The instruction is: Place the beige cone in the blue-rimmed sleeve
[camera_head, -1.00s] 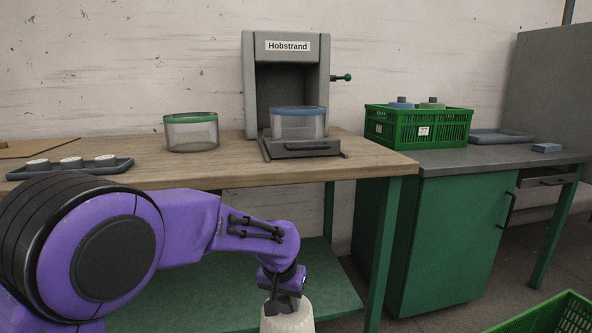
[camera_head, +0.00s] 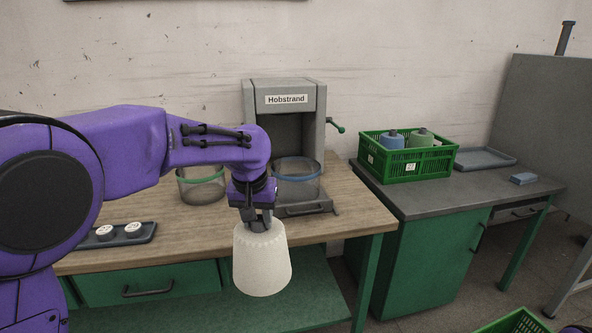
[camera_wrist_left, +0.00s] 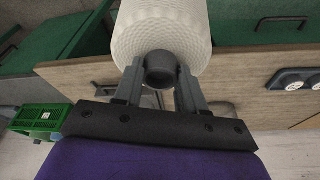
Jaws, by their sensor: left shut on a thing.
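The beige cone (camera_head: 262,262) hangs upright from my left gripper (camera_head: 259,222), in front of the wooden table's front edge. The left gripper is shut on the cone's narrow dark top; in the left wrist view the fingers (camera_wrist_left: 161,88) close around that dark tip and the cone body (camera_wrist_left: 160,30) extends beyond. The blue-rimmed sleeve (camera_head: 297,180) is a clear container standing on the tray of the grey Hobstrand machine (camera_head: 285,100), behind and right of the cone, apart from it. My right gripper is not in view.
A green-rimmed clear sleeve (camera_head: 202,186) stands left, partly behind my arm. A grey tray (camera_head: 145,235) with white-topped round pieces lies at the table's left. A green crate (camera_head: 432,172) with cones, a grey tray (camera_head: 485,158) and a blue block (camera_head: 523,178) are on the right counter.

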